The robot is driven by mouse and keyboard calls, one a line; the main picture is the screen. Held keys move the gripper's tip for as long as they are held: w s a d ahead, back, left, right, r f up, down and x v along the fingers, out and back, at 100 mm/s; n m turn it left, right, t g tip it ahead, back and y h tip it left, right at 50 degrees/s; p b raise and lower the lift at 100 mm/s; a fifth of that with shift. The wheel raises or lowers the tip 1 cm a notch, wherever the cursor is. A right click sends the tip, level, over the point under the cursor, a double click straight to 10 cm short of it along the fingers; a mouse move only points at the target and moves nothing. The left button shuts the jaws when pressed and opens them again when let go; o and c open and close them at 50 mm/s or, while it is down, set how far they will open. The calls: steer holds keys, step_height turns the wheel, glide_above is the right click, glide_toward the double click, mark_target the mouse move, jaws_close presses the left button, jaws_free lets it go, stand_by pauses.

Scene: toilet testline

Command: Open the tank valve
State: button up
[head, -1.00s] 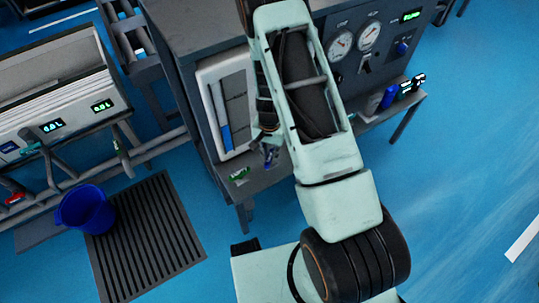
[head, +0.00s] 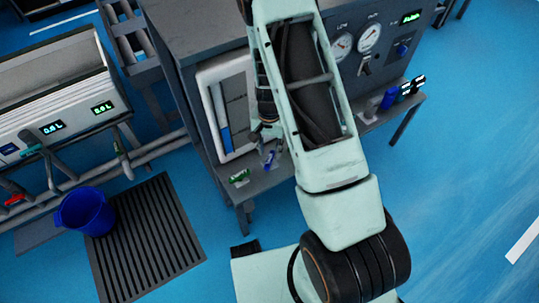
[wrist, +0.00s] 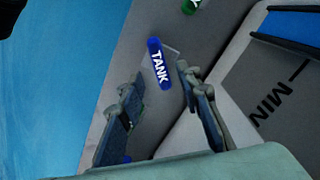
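The tank valve's blue handle (wrist: 159,63), marked TANK in white, shows in the wrist view beyond and between my fingertips. In the head view it is a small blue shape (head: 270,158) below my gripper. My gripper (wrist: 160,76) is open, with a finger on each side of the handle's lower end and gaps showing. I cannot tell how far the fingertips are from it in depth. In the head view my gripper (head: 266,135) is partly hidden by my arm.
A green handle (head: 239,176) lies left of the blue one on the grey bench ledge (head: 262,181). A level-gauge panel (head: 224,105) stands close behind. Pressure gauges (head: 368,38) are to the right. A blue bucket (head: 86,210) stands by a dark floor grate (head: 150,235).

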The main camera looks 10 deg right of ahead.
mark_target(269, 159)
step_height(269, 159, up, 7)
stand_by(0.3)
steer(key=shift+r, duration=0.15)
stand_by(0.3)
